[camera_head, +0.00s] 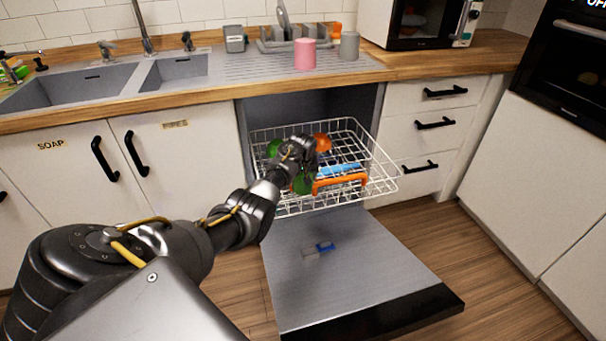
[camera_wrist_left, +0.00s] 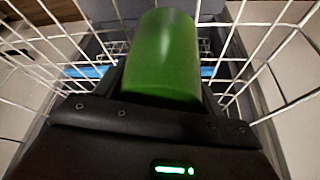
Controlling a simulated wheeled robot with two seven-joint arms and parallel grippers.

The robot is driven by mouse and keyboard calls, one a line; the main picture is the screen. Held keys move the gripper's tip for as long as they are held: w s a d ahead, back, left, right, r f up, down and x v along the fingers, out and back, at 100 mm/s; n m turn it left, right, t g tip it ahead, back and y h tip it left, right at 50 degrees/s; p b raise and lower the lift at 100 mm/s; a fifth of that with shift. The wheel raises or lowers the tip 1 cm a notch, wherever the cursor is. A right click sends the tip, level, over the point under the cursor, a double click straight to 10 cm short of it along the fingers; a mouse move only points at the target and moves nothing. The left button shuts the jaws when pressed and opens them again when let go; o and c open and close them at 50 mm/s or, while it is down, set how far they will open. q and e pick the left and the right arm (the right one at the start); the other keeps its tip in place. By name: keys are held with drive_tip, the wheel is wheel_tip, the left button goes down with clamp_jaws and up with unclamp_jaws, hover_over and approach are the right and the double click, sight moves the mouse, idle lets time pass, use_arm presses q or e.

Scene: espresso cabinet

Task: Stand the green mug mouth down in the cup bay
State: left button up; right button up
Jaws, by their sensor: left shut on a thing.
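The green mug (camera_wrist_left: 160,55) fills the middle of the left wrist view, between the fingers of my left gripper (camera_wrist_left: 160,95). In the head view my left gripper (camera_head: 299,160) is over the pulled-out wire rack (camera_head: 360,135), with part of the green mug (camera_head: 303,184) showing below it. The gripper is shut on the mug. My gripper and wrist hide much of the mug, and I cannot tell which way its mouth faces or whether it touches the rack. I cannot make out a marked cup bay. My right gripper is not in view.
Another green item (camera_head: 273,148), an orange round item (camera_head: 322,142), a blue item (camera_head: 341,168) and an orange item (camera_head: 340,182) are in the rack. The dishwasher door (camera_head: 350,270) lies open below. A pink cup (camera_head: 305,54) and a grey cup (camera_head: 349,46) stand on the counter.

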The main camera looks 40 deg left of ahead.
use_arm(q)
drive_tip(key=shift+f, duration=0.15)
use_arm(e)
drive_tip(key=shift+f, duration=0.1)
use_arm(q)
drive_tip(key=o, duration=1.3)
drive_tip(key=shift+o, duration=0.2)
drive_tip(key=shift+f, duration=0.1)
drive_tip(key=shift+d+r, duration=0.1)
drive_tip(key=shift+r, duration=0.35)
drive_tip(key=p+v, duration=0.3)
drive_tip(key=v, duration=0.6)
drive_tip(key=shift+s+d+r, duration=0.1)
drive_tip(key=shift+s+r, duration=0.15)
drive_tip(key=shift+r, duration=0.2)
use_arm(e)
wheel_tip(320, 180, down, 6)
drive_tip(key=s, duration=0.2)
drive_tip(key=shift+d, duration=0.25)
